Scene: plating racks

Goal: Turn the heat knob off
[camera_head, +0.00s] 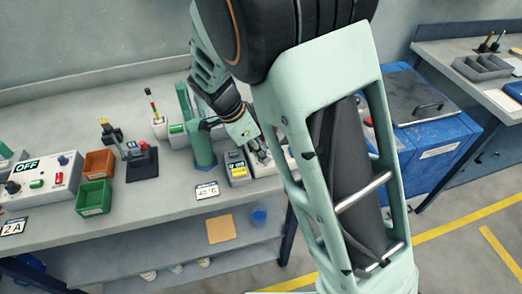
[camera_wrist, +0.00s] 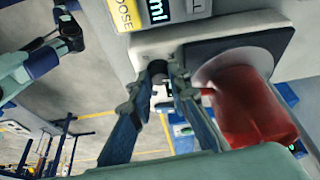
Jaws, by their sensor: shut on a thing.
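In the wrist view, the dark heat knob (camera_wrist: 157,68) is on the front of a pale hotplate body (camera_wrist: 146,43). My gripper (camera_wrist: 157,82) has its two blue-grey fingers on either side of the knob, shut on it. The knob's marking and setting cannot be read. A clear vessel of red liquid (camera_wrist: 245,105) stands on the hotplate's dark top plate (camera_wrist: 205,53), right of the fingers. In the head view, my arm hides most of the hotplate and all of the knob.
Orange (camera_head: 98,163) and green (camera_head: 93,198) bins and an OFF control box (camera_head: 40,180) are farther left. A blue cabinet (camera_head: 430,140) is right.

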